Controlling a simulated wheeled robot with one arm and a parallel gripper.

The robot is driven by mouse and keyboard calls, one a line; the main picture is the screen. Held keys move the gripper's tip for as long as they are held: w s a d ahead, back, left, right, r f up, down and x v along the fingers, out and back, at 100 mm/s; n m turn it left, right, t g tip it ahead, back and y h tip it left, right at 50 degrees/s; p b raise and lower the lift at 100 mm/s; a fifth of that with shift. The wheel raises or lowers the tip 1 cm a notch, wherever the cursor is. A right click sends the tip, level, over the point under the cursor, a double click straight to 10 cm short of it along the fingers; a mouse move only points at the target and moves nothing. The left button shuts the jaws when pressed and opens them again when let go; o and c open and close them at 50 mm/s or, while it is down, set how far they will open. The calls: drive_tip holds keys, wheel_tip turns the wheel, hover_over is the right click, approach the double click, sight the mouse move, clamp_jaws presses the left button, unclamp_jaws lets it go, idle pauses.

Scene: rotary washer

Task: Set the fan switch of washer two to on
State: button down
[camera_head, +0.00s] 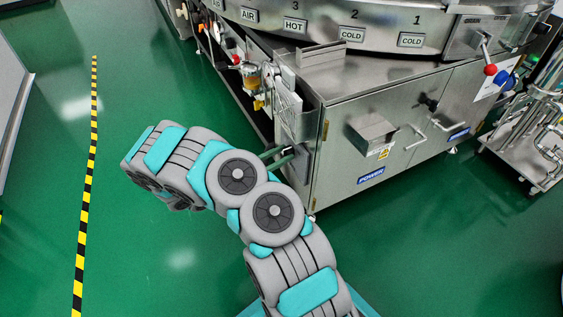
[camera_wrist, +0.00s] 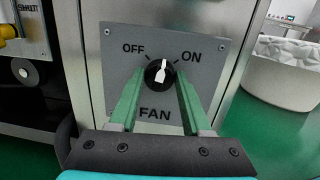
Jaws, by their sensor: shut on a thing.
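The fan switch (camera_wrist: 161,66) is a round black knob with a white pointer on a grey plate (camera_wrist: 205,62) marked OFF at upper left, ON at upper right and FAN below. The pointer stands nearly straight up, between the OFF and ON marks. My gripper (camera_wrist: 159,76) has its two green fingers on either side of the knob, shut on it; the fingertips' exact contact is hard to see. In the head view my gripper (camera_head: 279,156) reaches the left side of the steel washer (camera_head: 345,120), and the switch is hidden there. No washer number shows near the switch.
The washer's front has a POWER label (camera_head: 371,177) and a protruding metal box (camera_head: 372,132). Pipes and fittings (camera_head: 255,82) line its left side. A metal pipe cart (camera_head: 530,140) stands at right. Green floor is open at left, beyond a yellow-black stripe (camera_head: 87,180).

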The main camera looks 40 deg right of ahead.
drive_tip(key=m+b, duration=0.1)
drive_tip(key=m, duration=0.1)
drive_tip(key=m+b, duration=0.1)
drive_tip(key=b, duration=0.1)
drive_tip(key=m+g+b, duration=0.1)
drive_tip(key=m+b, duration=0.1)
drive_tip(key=shift+f+m, duration=0.3)
drive_tip(key=shift+r+m+b, duration=0.15)
drive_tip(key=shift+m+b, duration=0.95)
drive_tip(key=shift+b, duration=0.1)
drive_tip(key=shift+r+g, duration=0.1)
drive_tip(key=shift+g, duration=0.2)
drive_tip(key=shift+c, duration=1.8)
unclamp_jaws()
drive_tip(key=shift+w+a, duration=0.1)
drive_tip(key=p+v, duration=0.1)
drive_tip(key=v, duration=0.6)
drive_tip(key=shift+a, duration=0.35)
